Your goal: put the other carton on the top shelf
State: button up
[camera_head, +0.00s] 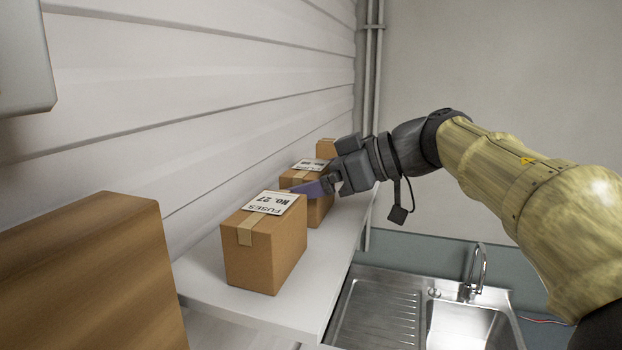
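A brown carton (262,252) with a label reading FUSES No. 27 stands upright on a white shelf (240,305). A second labelled carton (319,212) stands behind it, partly hidden by the front carton and my gripper. A third carton (326,147) shows only its upper part farther back. My gripper (307,188) reaches in from the right, with a bluish finger in front of the second carton's upper part and near the front carton's label. Whether it touches either carton, or how far its fingers are apart, I cannot tell.
A large brown box-like surface (85,285) fills the lower left foreground. A ribbed white wall (200,95) runs along the shelf's left side. Pipes (372,70) stand at the far corner. A steel sink (465,325) with a tap (478,268) lies lower, right of the shelf.

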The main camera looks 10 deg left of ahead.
jog(key=shift+r, duration=0.15)
jog(key=b+v, duration=0.3)
jog(key=v, duration=0.9)
jog(key=shift+w, duration=0.1)
dwell(0.4)
